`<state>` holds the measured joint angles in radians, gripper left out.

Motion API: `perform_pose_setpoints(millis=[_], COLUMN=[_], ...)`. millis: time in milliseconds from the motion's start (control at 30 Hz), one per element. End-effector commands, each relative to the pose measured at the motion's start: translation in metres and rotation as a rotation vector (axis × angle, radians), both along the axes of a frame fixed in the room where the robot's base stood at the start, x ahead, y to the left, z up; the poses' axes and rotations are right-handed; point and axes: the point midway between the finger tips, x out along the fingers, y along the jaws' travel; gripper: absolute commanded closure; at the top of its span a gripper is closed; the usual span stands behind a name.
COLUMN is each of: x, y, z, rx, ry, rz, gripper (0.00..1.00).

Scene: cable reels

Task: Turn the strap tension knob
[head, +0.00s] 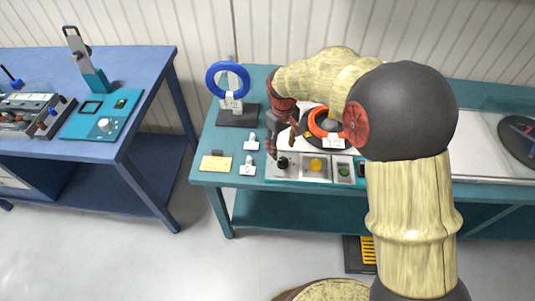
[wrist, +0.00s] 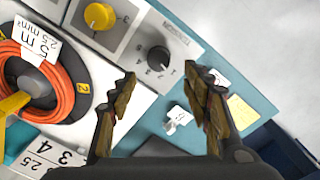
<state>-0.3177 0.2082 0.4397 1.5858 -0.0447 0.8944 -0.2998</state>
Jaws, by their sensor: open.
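A black round knob (head: 282,162) with a dial of numbers sits at the left end of the grey control panel at the table's front. In the wrist view the black knob (wrist: 158,56) lies just beyond and between my fingertips, apart from them. The lettering beside it is too small to read surely. A yellow knob (head: 316,164) sits to its right on the panel; in the wrist view the yellow knob (wrist: 98,15) is at upper left. My gripper (head: 284,143) is open and empty, above and behind the black knob. It also shows in the wrist view (wrist: 160,78).
An orange cable reel (head: 318,120) with a tag lies behind the panel. A blue reel (head: 213,76) stands on a black base at the back left. White tags (head: 247,166) and a yellow card (head: 214,162) lie left of the panel. A green button (head: 343,171) sits right.

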Motion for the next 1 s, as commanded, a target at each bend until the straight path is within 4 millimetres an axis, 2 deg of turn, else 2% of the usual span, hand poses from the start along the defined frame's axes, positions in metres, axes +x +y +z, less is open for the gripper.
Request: perform_pose_setpoints(millis=[167, 600, 767, 1000], x=[-0.001, 0.001, 0.001, 0.001], y=[-0.001, -0.003, -0.004, -0.004], z=[-0.007, -0.068, -0.077, -0.077], rx=[-0.002, -0.003, -0.002, -0.002], ry=[0.003, 0.002, 0.002, 0.001], rz=[0.045, 0.044, 0.044, 0.044], gripper=[0.51, 0.51, 0.51, 0.51])
